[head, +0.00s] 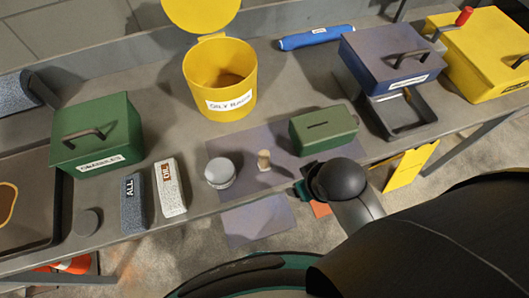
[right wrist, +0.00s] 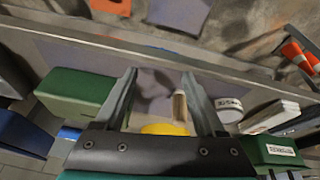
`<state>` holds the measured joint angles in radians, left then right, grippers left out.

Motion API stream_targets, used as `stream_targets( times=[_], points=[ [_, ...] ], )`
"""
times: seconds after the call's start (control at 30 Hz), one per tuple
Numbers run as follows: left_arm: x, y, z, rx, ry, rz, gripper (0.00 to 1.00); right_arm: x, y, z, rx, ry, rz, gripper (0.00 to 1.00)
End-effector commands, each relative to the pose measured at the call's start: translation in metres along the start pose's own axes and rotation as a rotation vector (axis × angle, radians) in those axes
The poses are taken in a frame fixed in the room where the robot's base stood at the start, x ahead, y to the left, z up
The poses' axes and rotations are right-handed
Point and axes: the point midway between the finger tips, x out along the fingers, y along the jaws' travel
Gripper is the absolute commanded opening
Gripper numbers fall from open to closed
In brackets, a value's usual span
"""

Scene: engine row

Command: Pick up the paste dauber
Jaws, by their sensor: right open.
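The paste dauber seems to be the small tan upright piece (head: 264,160) on the purple-grey mat (head: 236,146) at the bench's front. It also shows in the right wrist view (right wrist: 179,107), inside the span of the fingers, close to the right-hand finger. My right gripper (right wrist: 159,76) is open, with nothing held. In the head view, the dark round wrist of my right arm hides most of that gripper, right of the dauber. My left gripper is not in view.
A grey-lidded jar (head: 220,172) stands just left of the dauber. A green slotted box (head: 323,130) stands to its right. A yellow bin (head: 220,85) is behind. Two labelled blocks (head: 168,188) (head: 133,202) and a green box (head: 97,135) stand left.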

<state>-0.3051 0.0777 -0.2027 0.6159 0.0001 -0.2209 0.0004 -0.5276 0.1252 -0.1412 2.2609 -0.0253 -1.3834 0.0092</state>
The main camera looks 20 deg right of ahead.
Motion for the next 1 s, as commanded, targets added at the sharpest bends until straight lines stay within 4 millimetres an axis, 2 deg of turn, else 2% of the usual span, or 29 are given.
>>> stream_targets(
  times=[0.03, 0.07, 0.13, 0.2, 0.37, 0.47, 0.5, 0.57, 0.63, 0.7, 0.8, 0.9, 1.0],
  points=[
    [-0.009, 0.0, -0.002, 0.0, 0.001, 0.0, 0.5, -0.022, 0.002, -0.012, -0.002, 0.029, 0.009, 0.72],
    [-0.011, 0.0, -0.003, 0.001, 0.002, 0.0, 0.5, -0.033, 0.004, -0.02, -0.004, 0.051, 0.016, 0.72],
    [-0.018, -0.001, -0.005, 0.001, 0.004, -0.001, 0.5, -0.06, 0.01, -0.056, -0.019, 0.169, 0.06, 0.72],
    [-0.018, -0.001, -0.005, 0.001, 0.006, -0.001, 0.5, -0.073, 0.016, -0.097, -0.045, 0.316, 0.115, 0.72],
    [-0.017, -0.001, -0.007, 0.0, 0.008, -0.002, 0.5, -0.103, 0.017, -0.172, -0.114, 0.611, 0.201, 0.72],
    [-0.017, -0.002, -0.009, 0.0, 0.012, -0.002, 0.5, -0.134, 0.01, -0.219, -0.184, 0.824, 0.248, 0.72],
    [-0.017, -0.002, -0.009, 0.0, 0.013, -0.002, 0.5, -0.15, 0.004, -0.238, -0.222, 0.919, 0.267, 0.72],
    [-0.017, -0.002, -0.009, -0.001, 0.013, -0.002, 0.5, -0.178, -0.009, -0.265, -0.29, 1.074, 0.288, 0.72],
    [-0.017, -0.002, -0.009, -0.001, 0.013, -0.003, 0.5, -0.213, -0.03, -0.29, -0.387, 1.258, 0.305, 0.72],
    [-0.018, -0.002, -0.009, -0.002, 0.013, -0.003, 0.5, -0.248, -0.057, -0.306, -0.502, 1.438, 0.31, 0.72],
    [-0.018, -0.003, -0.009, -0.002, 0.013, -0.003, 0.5, -0.292, -0.102, -0.312, -0.699, 1.675, 0.297, 0.72],
    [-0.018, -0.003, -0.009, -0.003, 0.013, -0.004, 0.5, -0.322, -0.151, -0.301, -0.937, 1.879, 0.259, 0.72],
    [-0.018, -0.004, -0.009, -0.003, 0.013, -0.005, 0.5, -0.334, -0.197, -0.276, -1.217, 2.034, 0.199, 0.72]
  ],
)
